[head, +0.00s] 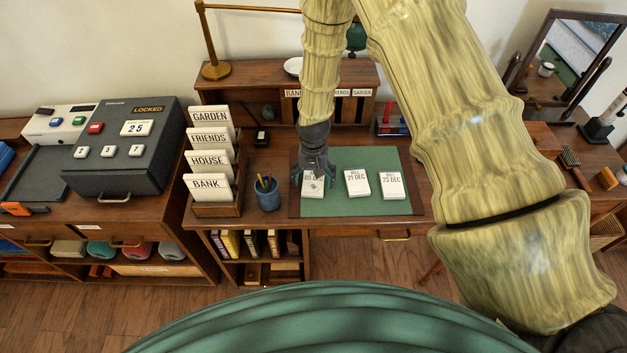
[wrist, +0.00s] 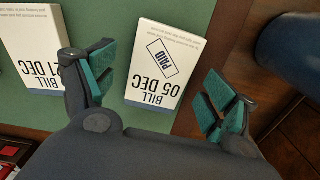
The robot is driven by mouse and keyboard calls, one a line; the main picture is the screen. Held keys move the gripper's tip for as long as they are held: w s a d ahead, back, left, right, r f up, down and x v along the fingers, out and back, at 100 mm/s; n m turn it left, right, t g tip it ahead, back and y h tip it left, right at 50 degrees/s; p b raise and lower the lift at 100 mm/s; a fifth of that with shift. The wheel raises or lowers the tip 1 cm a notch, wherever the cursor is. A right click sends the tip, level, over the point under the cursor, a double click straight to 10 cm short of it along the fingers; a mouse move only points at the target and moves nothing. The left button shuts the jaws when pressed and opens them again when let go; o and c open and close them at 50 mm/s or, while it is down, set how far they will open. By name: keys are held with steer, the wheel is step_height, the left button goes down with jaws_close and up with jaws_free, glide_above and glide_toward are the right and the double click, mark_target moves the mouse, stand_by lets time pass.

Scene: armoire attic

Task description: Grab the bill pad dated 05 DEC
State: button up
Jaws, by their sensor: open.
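The white bill pad dated 05 DEC (wrist: 167,64) lies on the green desk mat (wrist: 120,125). It is stamped PAID in the wrist view, and its near end lies between the fingers of my gripper (wrist: 155,92). In the head view my gripper (head: 316,180) is over the 05 DEC pad (head: 313,193) at the left of the mat, covering part of it. The fingers are open, one on each side of the pad, with gaps visible. The 21 DEC pad (wrist: 32,50) lies beside one finger. It also shows in the head view (head: 357,184).
The 23 DEC pad (head: 392,187) lies at the right on the mat. A blue pencil cup (head: 268,194) stands just left of the mat. A card rack (head: 216,209) and a grey machine reading LOCKED (head: 115,150) stand further left.

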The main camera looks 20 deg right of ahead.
steer(key=shift+f, duration=0.35)
steer(key=shift+c, duration=0.4)
steer(key=c, duration=1)
steer(key=shift+c, duration=0.2)
steer(key=shift+r, duration=0.15)
